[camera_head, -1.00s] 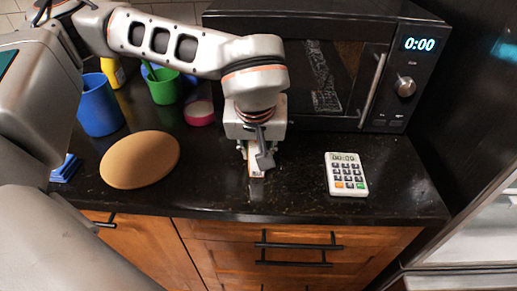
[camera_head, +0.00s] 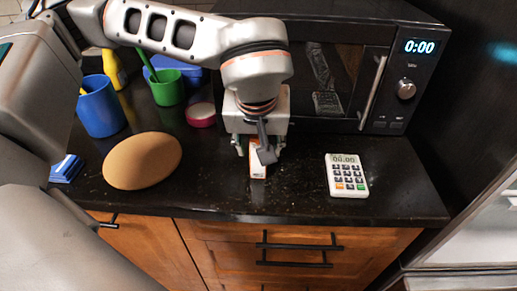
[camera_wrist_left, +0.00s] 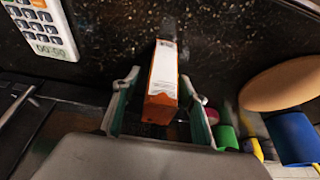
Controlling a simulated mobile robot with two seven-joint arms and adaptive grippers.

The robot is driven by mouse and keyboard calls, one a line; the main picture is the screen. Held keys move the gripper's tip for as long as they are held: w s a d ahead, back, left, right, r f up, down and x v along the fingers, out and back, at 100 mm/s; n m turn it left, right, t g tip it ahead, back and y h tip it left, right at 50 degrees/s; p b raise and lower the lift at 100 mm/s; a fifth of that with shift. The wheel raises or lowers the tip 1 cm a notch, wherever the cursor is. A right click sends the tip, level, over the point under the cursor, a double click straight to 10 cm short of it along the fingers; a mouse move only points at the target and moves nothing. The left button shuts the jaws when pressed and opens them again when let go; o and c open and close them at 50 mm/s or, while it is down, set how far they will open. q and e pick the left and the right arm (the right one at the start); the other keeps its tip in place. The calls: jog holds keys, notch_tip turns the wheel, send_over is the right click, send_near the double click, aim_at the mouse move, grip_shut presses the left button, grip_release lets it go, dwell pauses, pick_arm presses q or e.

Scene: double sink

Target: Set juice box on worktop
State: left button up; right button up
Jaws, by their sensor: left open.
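The juice box (camera_head: 256,163) is a small orange and white carton standing on the black worktop (camera_head: 295,195), in front of the microwave. It also shows in the left wrist view (camera_wrist_left: 163,80), between the two fingers. My left gripper (camera_head: 257,153) points down over the box in the head view. Its fingers (camera_wrist_left: 158,105) are spread, with a gap visible on each side of the carton. The upper part of the box is partly hidden by the gripper in the head view. My right gripper is not seen.
A white timer (camera_head: 346,175) lies to the right of the box, a brown oval board (camera_head: 142,160) to the left. Blue (camera_head: 99,106) and green (camera_head: 167,87) cups stand at the back left. The black microwave (camera_head: 330,70) stands close behind. The worktop's front edge is near.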

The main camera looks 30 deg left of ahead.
pick_arm(q)
jog(key=p+v, duration=0.1)
jog(key=v, duration=0.8)
jog(key=shift+r, duration=0.2)
jog(key=shift+s, duration=0.15)
